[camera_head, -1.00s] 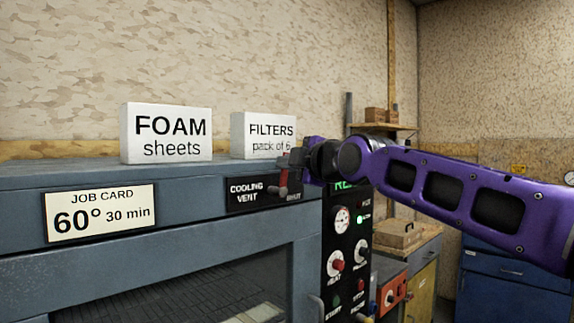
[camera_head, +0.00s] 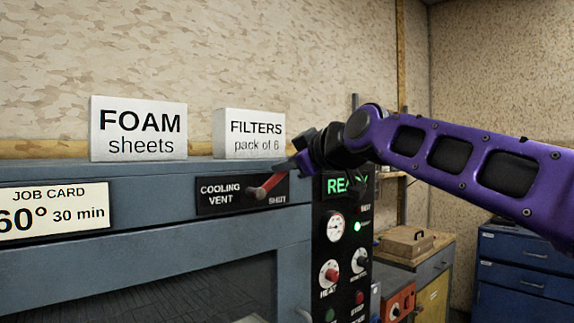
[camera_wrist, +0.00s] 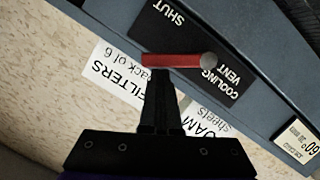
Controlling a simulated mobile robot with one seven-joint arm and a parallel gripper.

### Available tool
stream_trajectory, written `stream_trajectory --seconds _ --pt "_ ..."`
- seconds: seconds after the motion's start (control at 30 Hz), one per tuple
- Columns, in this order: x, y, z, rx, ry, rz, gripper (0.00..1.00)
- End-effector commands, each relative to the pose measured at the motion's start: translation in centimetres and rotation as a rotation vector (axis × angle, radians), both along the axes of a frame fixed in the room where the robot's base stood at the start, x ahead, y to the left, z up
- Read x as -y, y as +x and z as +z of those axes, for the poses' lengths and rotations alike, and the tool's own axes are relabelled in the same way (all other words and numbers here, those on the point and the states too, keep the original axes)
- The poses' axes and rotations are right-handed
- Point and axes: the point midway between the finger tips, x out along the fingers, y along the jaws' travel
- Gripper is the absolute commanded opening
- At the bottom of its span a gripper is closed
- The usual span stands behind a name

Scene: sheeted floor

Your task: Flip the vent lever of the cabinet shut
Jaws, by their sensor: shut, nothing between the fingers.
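The cooling vent lever has a red handle (camera_head: 270,183) on a black plate (camera_head: 225,197) on the cabinet (camera_head: 150,205) front.
A FOAM sheets box (camera_head: 138,128) and a FILTERS box (camera_head: 248,134) stand on the cabinet top, close behind the lever. A control panel (camera_head: 342,250) with knobs and a green READY display is below right of my gripper. Blue drawers (camera_head: 525,275) stand far right.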

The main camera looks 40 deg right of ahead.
Motion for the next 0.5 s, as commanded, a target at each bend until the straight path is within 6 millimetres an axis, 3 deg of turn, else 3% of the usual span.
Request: stream_trajectory --seconds 0.5 --pt "1.8 0.1 -2.2 -0.035 0.422 -0.001 0.00"
